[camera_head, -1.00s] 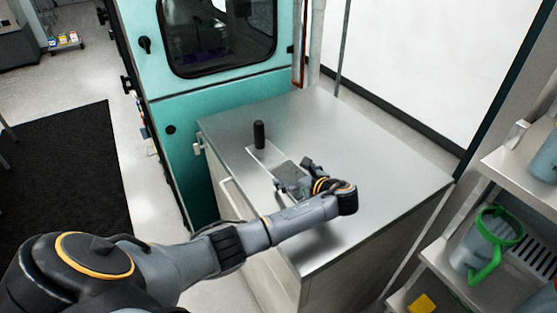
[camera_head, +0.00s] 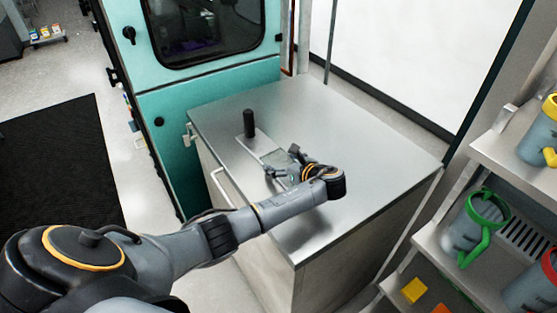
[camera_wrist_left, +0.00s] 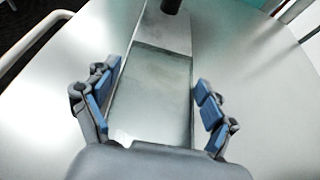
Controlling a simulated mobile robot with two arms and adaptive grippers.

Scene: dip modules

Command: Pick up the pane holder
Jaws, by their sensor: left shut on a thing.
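The pane holder (camera_head: 255,141) is a flat pale metal plate with an upright black handle (camera_head: 249,123) at its far end. It lies on the steel worktop, or very close above it. In the left wrist view the holder (camera_wrist_left: 167,32) runs up the middle, with a greyish pane (camera_wrist_left: 150,85) set in its near part. My left gripper (camera_head: 280,167) is at the holder's near end, shut on it, with blue finger pads at both sides of the plate. The gripper partly hides the near end in the head view. My right gripper is not in view.
The steel worktop (camera_head: 370,150) is otherwise clear. A teal cabinet (camera_head: 190,115) with a window stands behind it at the left. A shelf at the right holds jugs with green (camera_head: 488,222) and yellow (camera_head: 550,155) trim. A black mat (camera_head: 60,160) lies on the floor.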

